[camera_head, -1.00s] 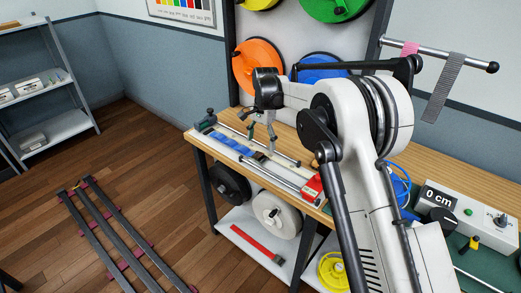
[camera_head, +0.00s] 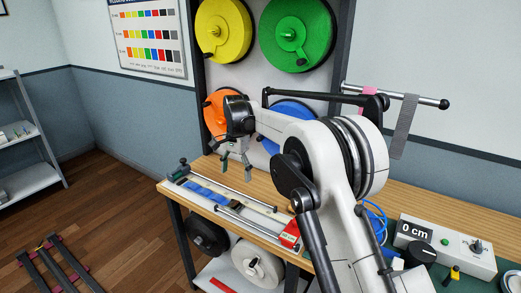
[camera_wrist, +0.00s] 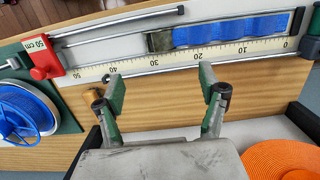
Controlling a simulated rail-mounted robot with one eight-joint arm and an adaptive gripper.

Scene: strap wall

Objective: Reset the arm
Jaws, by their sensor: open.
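My gripper (camera_head: 237,168) hangs open and empty over the wooden bench, just behind the measuring fixture. It also shows in the wrist view (camera_wrist: 160,88), fingers apart with bare wood between them. A folded blue strap (camera_wrist: 232,29) lies in the fixture along the scale (camera_wrist: 200,56), near the 0 end. The strap also shows in the head view (camera_head: 207,193). My fingertips are near the scale's edge, apart from the strap. My arm bends across the middle of the head view and hides part of the bench.
A red block (camera_head: 289,234) marked 50 cm stands at the fixture's end. A control box (camera_head: 440,247) reads 0 cm. Yellow (camera_head: 222,28), green (camera_head: 297,30), orange and blue spools hang behind. A grey strap (camera_head: 404,125) hangs from a rod at the right.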

